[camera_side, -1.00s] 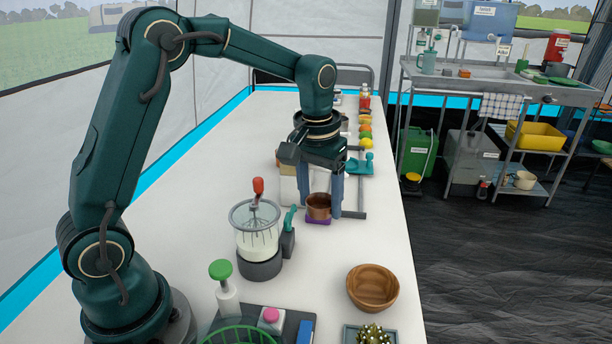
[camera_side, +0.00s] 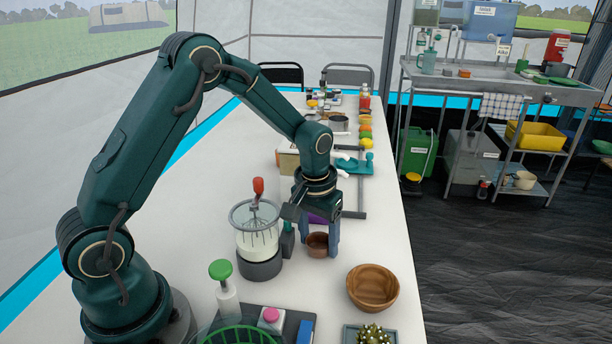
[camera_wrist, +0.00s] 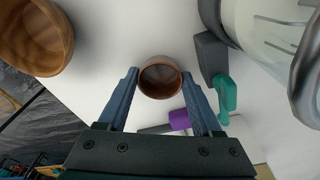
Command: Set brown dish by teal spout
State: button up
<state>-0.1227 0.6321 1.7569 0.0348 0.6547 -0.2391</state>
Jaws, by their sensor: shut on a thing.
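My gripper (camera_side: 318,247) is shut on the brown dish (camera_side: 316,240), a small round cup-like bowl, with one finger on each side. In the wrist view the dish (camera_wrist: 160,80) is upright and looks empty between the fingertips. I cannot tell whether its base touches the counter. The teal spout (camera_wrist: 226,95) sits on a dark grey block (camera_wrist: 209,55), to the right of the dish in the wrist view, with a small gap between them.
A glass whisk jar (camera_side: 258,240) stands left of the grey block. A wooden bowl (camera_side: 373,287) sits to the front right. A purple piece (camera_wrist: 179,120) lies close behind the dish. Bare white counter (camera_side: 318,285) lies in front of the dish.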

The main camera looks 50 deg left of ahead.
jog(key=shift+f, duration=0.1)
jog(key=o, duration=0.7)
notch_tip(320, 180, up, 11)
jog(key=s+d+r+m+t, duration=0.2)
jog(key=s, duration=0.6)
jog(key=s+d+r+m+t, duration=0.1)
jog(key=s+d+r+t, duration=0.1)
jog(key=s, duration=0.6)
jog(key=shift+s+d+r+m, duration=0.2)
jog(key=shift+s+d+m, duration=0.1)
jog(key=shift+m, duration=0.1)
